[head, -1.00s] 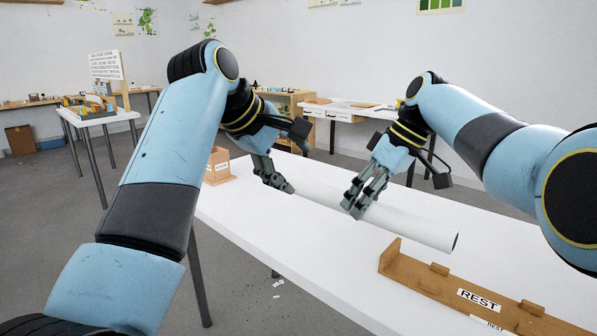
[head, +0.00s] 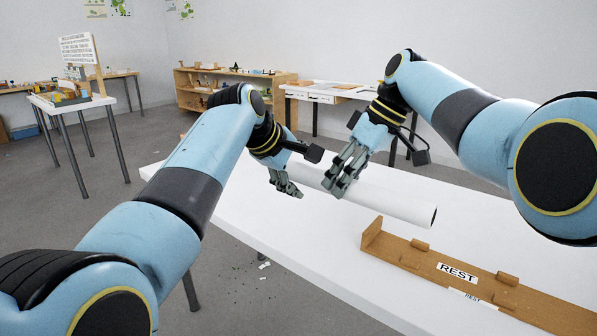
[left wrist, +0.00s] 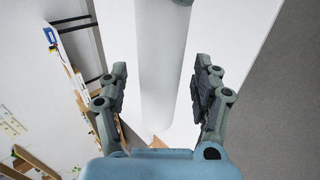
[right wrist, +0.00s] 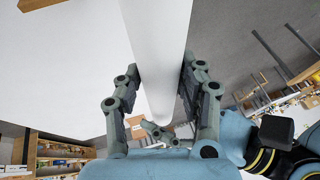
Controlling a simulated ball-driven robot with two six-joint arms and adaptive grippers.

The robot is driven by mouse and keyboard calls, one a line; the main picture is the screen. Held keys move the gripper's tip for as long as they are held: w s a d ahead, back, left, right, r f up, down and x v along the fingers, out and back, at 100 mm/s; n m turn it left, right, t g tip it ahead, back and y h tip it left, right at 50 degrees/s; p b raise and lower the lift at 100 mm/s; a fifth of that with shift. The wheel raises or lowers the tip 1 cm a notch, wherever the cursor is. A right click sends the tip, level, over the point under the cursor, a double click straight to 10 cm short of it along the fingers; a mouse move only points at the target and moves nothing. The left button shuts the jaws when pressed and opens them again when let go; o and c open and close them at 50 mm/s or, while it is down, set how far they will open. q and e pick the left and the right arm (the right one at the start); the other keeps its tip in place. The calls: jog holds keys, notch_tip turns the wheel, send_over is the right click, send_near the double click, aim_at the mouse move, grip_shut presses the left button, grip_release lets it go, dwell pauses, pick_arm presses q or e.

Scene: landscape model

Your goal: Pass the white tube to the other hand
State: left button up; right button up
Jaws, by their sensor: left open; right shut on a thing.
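The white tube (head: 395,197) is held above the white table (head: 262,222), its right end out past my right gripper. My right gripper (head: 342,182) is shut on it; in the right wrist view the tube (right wrist: 160,50) sits between the two fingers (right wrist: 162,85). My left gripper (head: 288,190) is open near the tube's left part. In the left wrist view the tube (left wrist: 163,60) runs between the spread fingers (left wrist: 162,85), with gaps on both sides. The tube's left end is hidden behind my left gripper in the head view.
A brown wooden holder (head: 405,257) marked REST stands on the table at the right, in front of the tube. Its bed is empty. The table's near left part is clear. A wooden shelf (head: 190,93) and other tables stand farther back.

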pick_arm(q)
jog(key=shift+c, duration=0.5)
jog(key=c, duration=1.1)
grip_shut()
pick_arm(e)
jog(key=o, duration=1.4)
jog(key=shift+c, duration=0.2)
